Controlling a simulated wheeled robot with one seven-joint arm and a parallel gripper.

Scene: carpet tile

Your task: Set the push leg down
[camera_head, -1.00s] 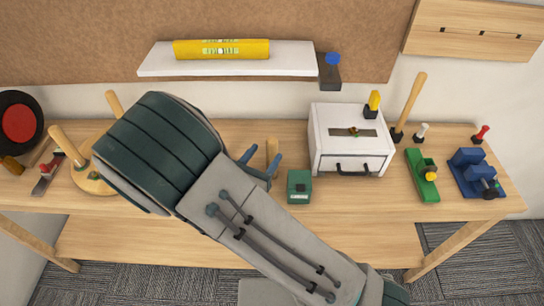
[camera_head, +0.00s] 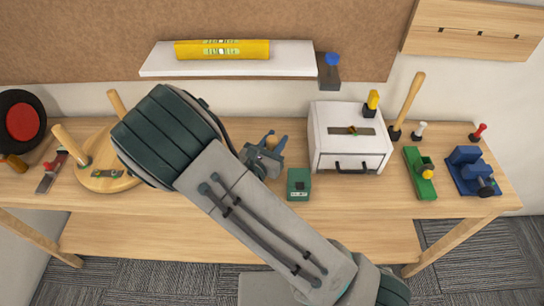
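A short wooden peg end (camera_head: 271,142), which could be part of a leg, shows among the blue-grey fingers of my gripper (camera_head: 272,148), over the middle of the bench. My forearm hides much of this spot. I cannot tell whether the fingers grip the wood or whether its lower end touches the bench. A round wooden seat (camera_head: 106,181) lies at the left with two wooden legs standing up, one at the front left (camera_head: 70,145) and one behind (camera_head: 117,104). Another long wooden leg (camera_head: 411,98) stands tilted in a dark holder at the right.
A green box (camera_head: 299,184) sits close to the right of my gripper. A white drawer box (camera_head: 348,147) stands behind it, with a green tool (camera_head: 420,175) and a blue vise (camera_head: 470,170) further right. A white shelf (camera_head: 290,65) holds a yellow level (camera_head: 222,50). Bare bench (camera_head: 350,198) shows in front.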

